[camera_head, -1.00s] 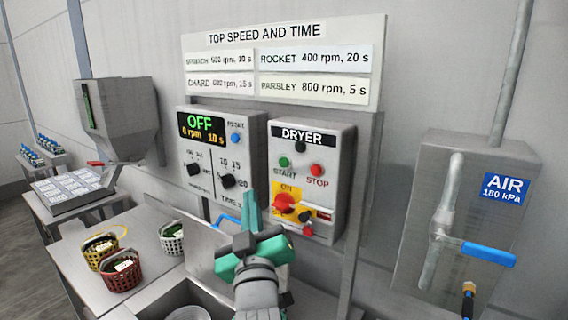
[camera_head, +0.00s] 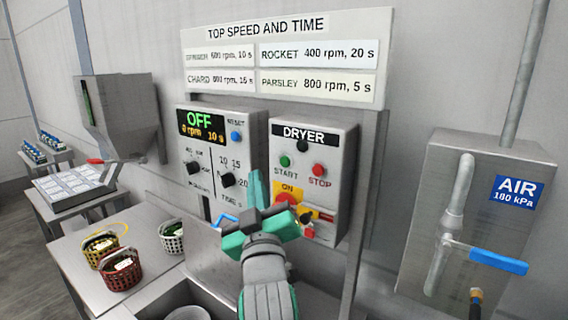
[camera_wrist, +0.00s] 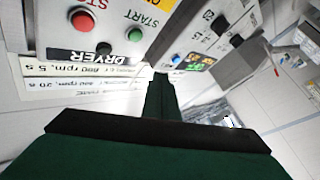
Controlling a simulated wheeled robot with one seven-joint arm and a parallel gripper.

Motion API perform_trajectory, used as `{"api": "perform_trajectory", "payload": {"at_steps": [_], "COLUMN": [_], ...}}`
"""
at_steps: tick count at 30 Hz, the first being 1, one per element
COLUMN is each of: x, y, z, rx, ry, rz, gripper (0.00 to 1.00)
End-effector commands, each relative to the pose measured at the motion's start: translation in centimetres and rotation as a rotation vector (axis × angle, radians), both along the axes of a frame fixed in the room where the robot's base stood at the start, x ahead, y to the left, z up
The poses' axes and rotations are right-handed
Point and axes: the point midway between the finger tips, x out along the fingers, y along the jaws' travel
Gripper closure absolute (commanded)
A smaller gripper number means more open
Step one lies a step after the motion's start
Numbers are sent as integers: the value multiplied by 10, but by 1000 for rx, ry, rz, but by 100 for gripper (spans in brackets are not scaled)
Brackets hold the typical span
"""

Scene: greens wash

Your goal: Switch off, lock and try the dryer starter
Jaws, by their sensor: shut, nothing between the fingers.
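The dryer starter (camera_head: 341,150) is a grey box on the stand, with a green START button (camera_head: 285,161) and a red STOP button (camera_head: 319,170). Below them is a red switch knob (camera_head: 286,198) on a yellow plate whose "ON" label shows. My gripper hides part of it, so I cannot tell the knob's exact position. A small red item (camera_head: 308,233) is low on the box, too small to identify. My gripper (camera_head: 257,182) is shut and empty, pointing up in front of the box's lower left. In the wrist view its green fingers (camera_wrist: 160,92) are below the upside-down DRYER label.
The control panel (camera_head: 181,165) left of the starter reads OFF, 0 rpm, 10 s. An air box (camera_head: 488,170) with a blue-handled valve stands right. Baskets of greens (camera_head: 121,270) stand on the steel table at left. A settings board (camera_head: 285,91) is above.

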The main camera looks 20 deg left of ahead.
Motion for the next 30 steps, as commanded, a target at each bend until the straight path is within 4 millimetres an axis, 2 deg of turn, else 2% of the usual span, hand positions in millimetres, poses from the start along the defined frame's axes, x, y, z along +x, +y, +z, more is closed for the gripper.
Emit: {"api": "perform_trajectory", "payload": {"at_steps": [9,15,21,30], "x": [39,56,64,65], "y": [-14,-21,-24,-25], "z": [-1,0,0,0], "rx": [0,0,1,1], "ry": [2,1,0,-1], "rz": [-1,-1,-1,-2], "gripper": [100,100,100,100]}}
